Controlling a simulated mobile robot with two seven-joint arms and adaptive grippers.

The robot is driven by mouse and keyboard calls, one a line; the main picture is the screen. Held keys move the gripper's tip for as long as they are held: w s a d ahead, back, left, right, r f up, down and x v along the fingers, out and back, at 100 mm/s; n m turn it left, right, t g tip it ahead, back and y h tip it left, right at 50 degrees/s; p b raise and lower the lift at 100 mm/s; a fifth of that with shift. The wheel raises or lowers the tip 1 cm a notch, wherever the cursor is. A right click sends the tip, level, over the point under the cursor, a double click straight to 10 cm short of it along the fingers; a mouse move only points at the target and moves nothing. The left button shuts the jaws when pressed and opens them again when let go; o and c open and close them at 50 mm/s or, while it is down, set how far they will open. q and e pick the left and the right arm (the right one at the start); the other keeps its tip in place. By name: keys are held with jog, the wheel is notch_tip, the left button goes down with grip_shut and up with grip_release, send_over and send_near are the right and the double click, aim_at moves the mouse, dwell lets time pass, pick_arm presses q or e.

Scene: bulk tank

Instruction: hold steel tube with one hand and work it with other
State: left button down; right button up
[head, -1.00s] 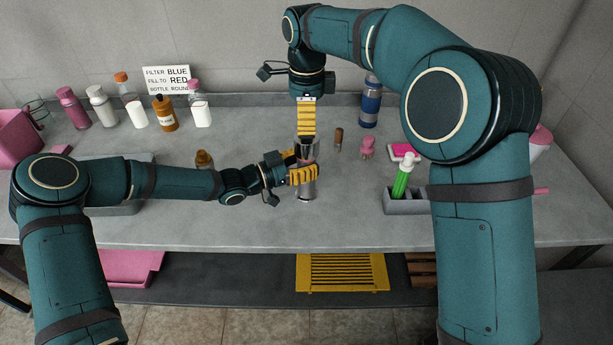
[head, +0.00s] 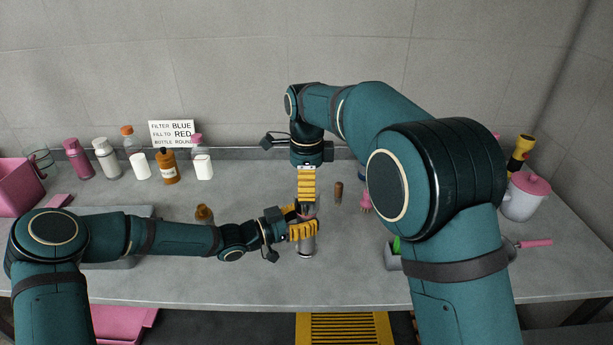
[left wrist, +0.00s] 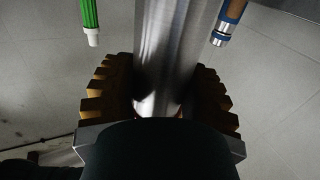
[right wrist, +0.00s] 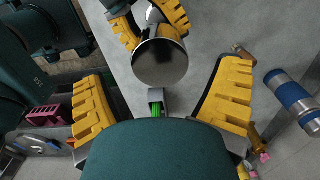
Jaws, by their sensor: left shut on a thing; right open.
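The steel tube (head: 306,248) stands upright at the middle of the bench. My left gripper (head: 300,226) is shut around it from the left. In the left wrist view the shiny tube (left wrist: 165,60) runs between the yellow fingers. My right gripper (head: 306,203) points straight down above the tube, open. In the right wrist view its two fingers are spread wide, and the tube's round grey end (right wrist: 160,62) lies between and beyond them, with nothing held. In the head view the gripped part of the tube is hidden by the left fingers.
Several bottles (head: 168,167) and a sign (head: 172,134) stand at the back left. A small brown cylinder (head: 338,192) and pink piece (head: 365,202) stand right of the right gripper. A grey holder (head: 392,257) is partly behind my right arm. A white pink-lidded jug (head: 524,198) stands far right.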

jog(key=shift+f, duration=2.8)
